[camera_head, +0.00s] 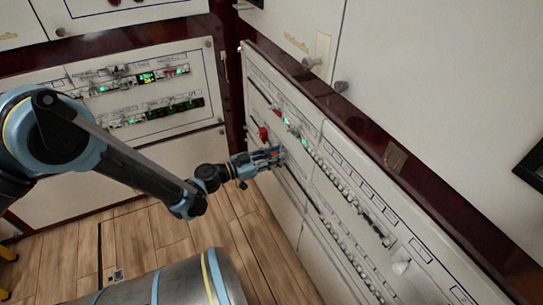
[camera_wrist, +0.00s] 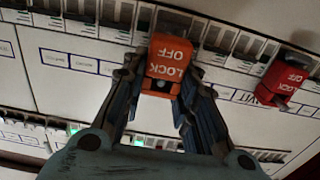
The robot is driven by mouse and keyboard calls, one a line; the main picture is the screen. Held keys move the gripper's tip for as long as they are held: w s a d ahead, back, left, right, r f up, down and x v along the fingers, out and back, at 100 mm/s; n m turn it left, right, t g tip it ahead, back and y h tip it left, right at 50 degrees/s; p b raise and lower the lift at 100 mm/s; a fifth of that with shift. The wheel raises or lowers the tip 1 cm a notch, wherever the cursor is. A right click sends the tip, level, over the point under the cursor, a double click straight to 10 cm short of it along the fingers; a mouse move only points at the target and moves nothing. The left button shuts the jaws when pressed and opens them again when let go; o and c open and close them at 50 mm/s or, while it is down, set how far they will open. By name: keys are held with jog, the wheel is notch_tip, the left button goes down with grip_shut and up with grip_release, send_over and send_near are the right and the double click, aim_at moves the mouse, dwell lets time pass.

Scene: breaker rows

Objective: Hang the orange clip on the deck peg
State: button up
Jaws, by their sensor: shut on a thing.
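The orange clip (camera_wrist: 168,58), marked LOCK OFF, sits between the two fingers of my gripper (camera_wrist: 161,76) in the wrist view. The fingers are shut on its sides. Its top end overlaps a row of breakers; I cannot tell whether it is attached there or held clear. In the head view my gripper (camera_head: 270,158) is at the right-hand breaker panel (camera_head: 310,225), and the clip is too small to make out clearly. I cannot identify the deck peg in either view.
A red LOCK OFF clip (camera_wrist: 284,82) is on the breaker row to the right in the wrist view; it looks like the red spot (camera_head: 263,133) in the head view. A second panel (camera_head: 140,90) stands at the back left. The wooden floor (camera_head: 150,245) is mostly clear.

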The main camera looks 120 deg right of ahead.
jog(key=shift+s, duration=0.25)
jog(key=o, duration=1.2)
jog(key=shift+w+a, duration=0.1)
jog(key=shift+w, duration=3.65)
jog(key=shift+c, duration=0.6)
